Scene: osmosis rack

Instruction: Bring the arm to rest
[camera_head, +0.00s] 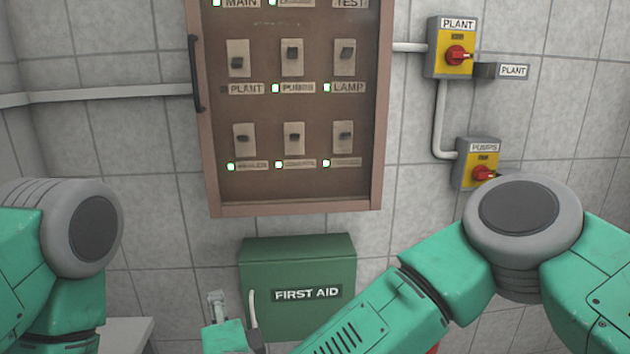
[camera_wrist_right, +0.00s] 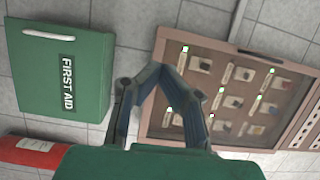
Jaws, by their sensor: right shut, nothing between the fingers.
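My right arm reaches from the right across the lower part of the head view, bent at the elbow. Its gripper (camera_head: 216,298) shows small at the lower left of the green first aid box, below the breaker panel. In the right wrist view the fingers of the gripper (camera_wrist_right: 158,70) come together at the tips, with nothing between them. They appear in front of the panel's edge there; I cannot tell the distance to the wall. My left arm shows at the left edge of the head view, bent, with its gripper out of view.
The brown breaker panel (camera_head: 291,208) has a handle at left and several switches. The first aid box (camera_head: 300,262) hangs below it. Two yellow switch boxes, plant (camera_head: 440,63) and pumps (camera_head: 465,180), are at right. A red cylinder (camera_wrist_right: 30,152) shows in the wrist view.

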